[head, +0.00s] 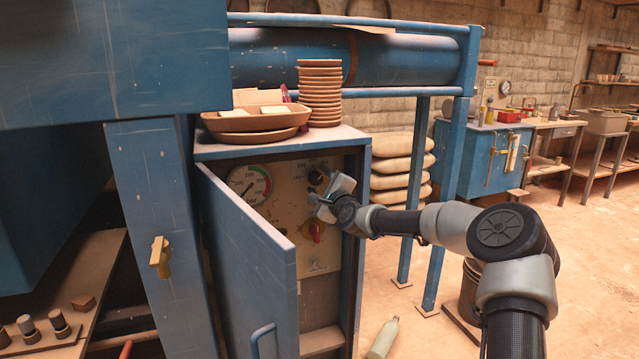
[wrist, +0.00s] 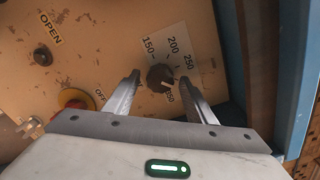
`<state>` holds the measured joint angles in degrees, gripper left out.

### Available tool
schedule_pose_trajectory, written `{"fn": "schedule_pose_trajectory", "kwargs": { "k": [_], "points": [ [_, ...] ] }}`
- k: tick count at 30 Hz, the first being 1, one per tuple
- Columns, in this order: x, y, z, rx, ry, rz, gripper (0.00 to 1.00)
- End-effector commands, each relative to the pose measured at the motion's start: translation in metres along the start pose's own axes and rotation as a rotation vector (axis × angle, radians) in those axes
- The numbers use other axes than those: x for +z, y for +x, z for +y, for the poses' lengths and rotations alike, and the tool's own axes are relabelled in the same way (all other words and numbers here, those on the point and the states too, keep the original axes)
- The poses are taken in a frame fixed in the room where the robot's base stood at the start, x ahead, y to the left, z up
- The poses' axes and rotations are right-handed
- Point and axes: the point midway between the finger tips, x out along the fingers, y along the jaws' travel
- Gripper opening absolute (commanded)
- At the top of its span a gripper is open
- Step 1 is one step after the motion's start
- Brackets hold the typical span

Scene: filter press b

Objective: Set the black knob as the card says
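The black knob (head: 315,177) is on the tan panel inside the open blue cabinet, and it also shows in the wrist view (wrist: 158,75). Around it is a pale scale marked 150, 200, 250 and 350. Its white pointer mark appears to point toward the lower right, near the 350; the exact setting is hard to read. My gripper (wrist: 160,80) is open, with one finger on each side of the knob and visible gaps between. In the head view my gripper (head: 325,192) is at the panel and partly covers the knob's surroundings. I cannot identify the card.
The open cabinet door (head: 245,265) stands to the left. A bottle (head: 383,338) is on the floor.

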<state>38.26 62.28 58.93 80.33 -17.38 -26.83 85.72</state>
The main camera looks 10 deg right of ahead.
Motion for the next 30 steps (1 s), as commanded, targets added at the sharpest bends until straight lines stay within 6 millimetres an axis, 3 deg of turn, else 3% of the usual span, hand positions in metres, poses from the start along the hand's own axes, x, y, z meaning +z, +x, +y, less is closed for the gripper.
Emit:
{"fn": "schedule_pose_trajectory", "kwargs": {
  "k": [7,11,24,30],
  "points": [
    [-0.001,-0.004,-0.001,0.000,-0.001,0.001,0.50],
    [-0.001,-0.018,-0.001,0.002,0.000,0.002,0.50],
    [0.000,-0.123,-0.002,0.002,-0.001,0.002,0.50],
    [0.000,-0.158,-0.001,0.001,-0.001,0.001,0.50]
  ]
}}
